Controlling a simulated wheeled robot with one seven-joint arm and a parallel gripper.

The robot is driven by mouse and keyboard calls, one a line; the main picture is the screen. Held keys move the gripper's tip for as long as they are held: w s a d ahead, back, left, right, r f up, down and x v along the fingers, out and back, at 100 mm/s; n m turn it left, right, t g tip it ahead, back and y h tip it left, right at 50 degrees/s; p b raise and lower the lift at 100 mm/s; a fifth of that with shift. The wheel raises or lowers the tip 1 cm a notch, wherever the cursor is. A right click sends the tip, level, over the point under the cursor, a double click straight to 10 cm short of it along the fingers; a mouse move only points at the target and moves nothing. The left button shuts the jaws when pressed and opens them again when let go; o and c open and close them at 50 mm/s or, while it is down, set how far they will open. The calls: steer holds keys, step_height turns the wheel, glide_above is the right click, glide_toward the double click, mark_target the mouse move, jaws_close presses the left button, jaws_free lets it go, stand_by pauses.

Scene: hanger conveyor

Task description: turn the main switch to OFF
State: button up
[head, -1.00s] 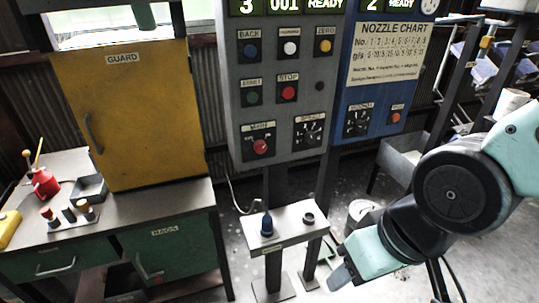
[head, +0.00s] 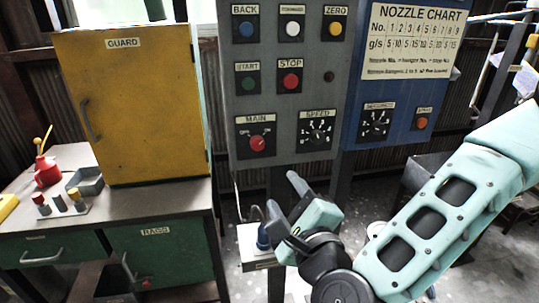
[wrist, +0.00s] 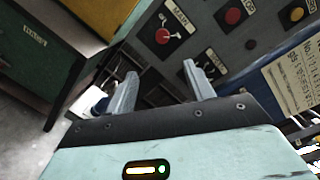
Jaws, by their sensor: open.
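The main switch (head: 257,143) is a red rotary knob on a black plate labelled MAIN, low on the left of the grey control panel (head: 246,103). In the wrist view the red knob (wrist: 162,36) shows at the top, beyond the fingers. My gripper (head: 284,196) is below and slightly right of the switch, apart from it. In the wrist view my gripper (wrist: 160,88) has its two grey fingers spread with nothing between them. The knob's exact pointer position is too small to read.
The SPEED dial (head: 317,136) is right of the switch, with the STOP button (head: 290,80) above. A blue panel (head: 400,120) adjoins on the right. A yellow guard cabinet (head: 135,110) stands left.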

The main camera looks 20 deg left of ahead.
steer(key=p, duration=0.4)
glide_toward(259, 146)
steer(key=x, duration=0.8)
steer(key=shift+r, duration=0.1)
steer(key=c, duration=1)
